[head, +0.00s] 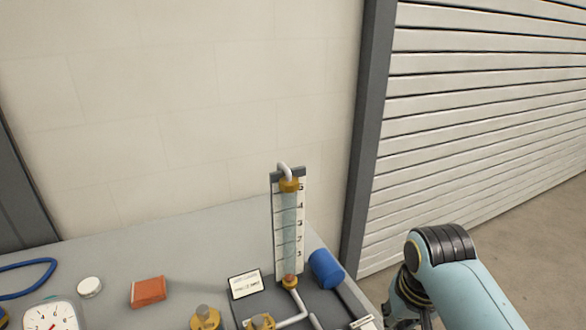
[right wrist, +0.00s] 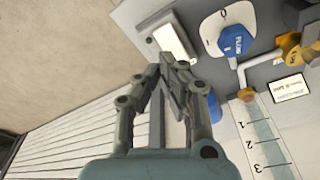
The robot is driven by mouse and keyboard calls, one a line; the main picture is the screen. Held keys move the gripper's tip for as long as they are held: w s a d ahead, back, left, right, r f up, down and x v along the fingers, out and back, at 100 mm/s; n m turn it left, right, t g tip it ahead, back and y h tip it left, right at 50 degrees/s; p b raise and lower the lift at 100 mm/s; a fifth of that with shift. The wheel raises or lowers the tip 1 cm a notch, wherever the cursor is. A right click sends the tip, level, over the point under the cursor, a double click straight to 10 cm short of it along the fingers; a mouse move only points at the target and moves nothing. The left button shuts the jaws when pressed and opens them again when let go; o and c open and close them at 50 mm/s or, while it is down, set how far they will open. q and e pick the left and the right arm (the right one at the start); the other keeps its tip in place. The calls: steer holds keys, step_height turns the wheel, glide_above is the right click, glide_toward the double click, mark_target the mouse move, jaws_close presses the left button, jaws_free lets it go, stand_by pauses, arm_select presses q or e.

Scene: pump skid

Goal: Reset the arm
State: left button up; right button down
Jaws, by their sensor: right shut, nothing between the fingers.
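My right arm (head: 465,285) enters the head view at the lower right, beside the skid, with the gripper end low and partly cut off by the frame edge. In the right wrist view my right gripper (right wrist: 172,72) is shut and empty, with its fingers drawn together. Its fingertips appear in front of the panel edge, near a white switch box (right wrist: 174,38); whether they touch anything cannot be told. My left gripper is in neither view.
A tall sight glass with a numbered scale (head: 301,225) stands on the grey skid top (head: 200,250), with a blue cylinder (head: 325,268) beside it. A red block (head: 148,292), a white cap (head: 90,287) and a gauge (head: 50,316) sit left. A blue handle (right wrist: 232,40) shows in the wrist view.

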steer(key=s+d+r+n+t, duration=0.1)
steer(key=s+d+r+n, duration=0.15)
steer(key=s+r, duration=0.5)
steer(key=s+d+r+n+t, duration=0.1)
steer(key=s+d+r, duration=0.25)
steer(key=s, duration=0.75)
step_height(320, 180, down, 41)
steer(key=s+d+g+b, duration=0.2)
steer(key=s+b, duration=0.1)
steer(key=b, duration=1.1)
steer(key=s+f+b, duration=0.5)
steer(key=s+f, duration=0.4)
steer(key=f, duration=0.3)
steer(key=s+d+f+m+b, duration=0.1)
steer(key=s+f+b, duration=0.4)
steer(key=s+f, duration=0.3)
step_height(320, 180, down, 5)
steer(key=shift+s+r+g, duration=0.2)
steer(key=shift+s+g, duration=0.15)
steer(key=shift+g, duration=0.05)
